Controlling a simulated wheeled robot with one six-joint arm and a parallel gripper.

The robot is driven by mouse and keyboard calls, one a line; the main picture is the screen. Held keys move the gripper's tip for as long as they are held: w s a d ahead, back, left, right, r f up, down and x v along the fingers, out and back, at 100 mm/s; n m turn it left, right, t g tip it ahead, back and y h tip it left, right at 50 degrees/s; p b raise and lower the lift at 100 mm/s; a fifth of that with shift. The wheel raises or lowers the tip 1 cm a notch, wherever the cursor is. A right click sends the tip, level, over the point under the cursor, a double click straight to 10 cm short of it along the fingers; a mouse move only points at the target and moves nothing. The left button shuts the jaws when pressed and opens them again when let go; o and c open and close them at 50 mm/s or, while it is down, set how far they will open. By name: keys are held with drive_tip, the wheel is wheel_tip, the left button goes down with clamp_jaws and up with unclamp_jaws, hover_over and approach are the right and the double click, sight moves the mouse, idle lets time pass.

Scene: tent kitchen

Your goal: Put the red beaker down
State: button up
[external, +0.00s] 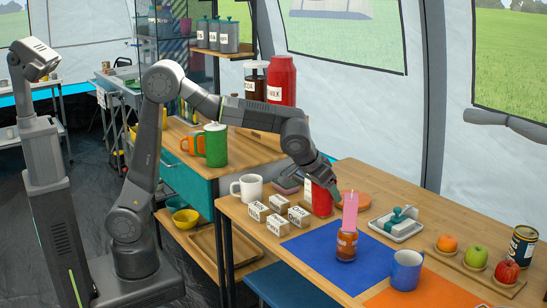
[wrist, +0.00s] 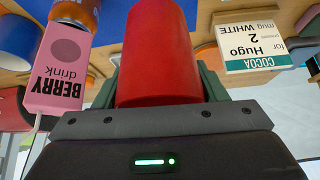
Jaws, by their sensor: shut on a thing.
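The red beaker (external: 321,203) is upright-looking between the fingers of my gripper (external: 322,178), over the back left part of the wooden table (external: 250,228). In the wrist view the red beaker (wrist: 160,55) fills the middle, with a green-grey finger (wrist: 212,85) on its right side and another on its left. My gripper is shut on it. I cannot tell whether its base touches the table.
A pink berry drink carton (external: 350,212) and a jar (external: 346,246) stand close on the right. Small labelled boxes (external: 278,224) and a white mug (external: 247,187) are left.

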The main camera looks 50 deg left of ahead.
sight(313, 206)
drive_tip(key=shift+m, duration=0.4)
drive_tip(key=s, duration=0.2)
drive_tip(key=s+b, duration=0.1)
drive_tip(key=s, duration=0.1)
drive_tip(key=s+a, duration=0.1)
drive_tip(key=shift+s+f, duration=0.35)
drive_tip(key=shift+s, duration=0.05)
drive_tip(key=shift+s+a+f+b, duration=0.1)
drive_tip(key=shift+s+f+b, duration=0.05)
drive_tip(key=shift+f+b, duration=0.2)
wheel_tip(313, 206, down, 9)
drive_tip(key=shift+b, duration=1.05)
drive_tip(key=shift+f, duration=0.2)
drive_tip(key=o, duration=1)
drive_tip(key=shift+r, duration=0.15)
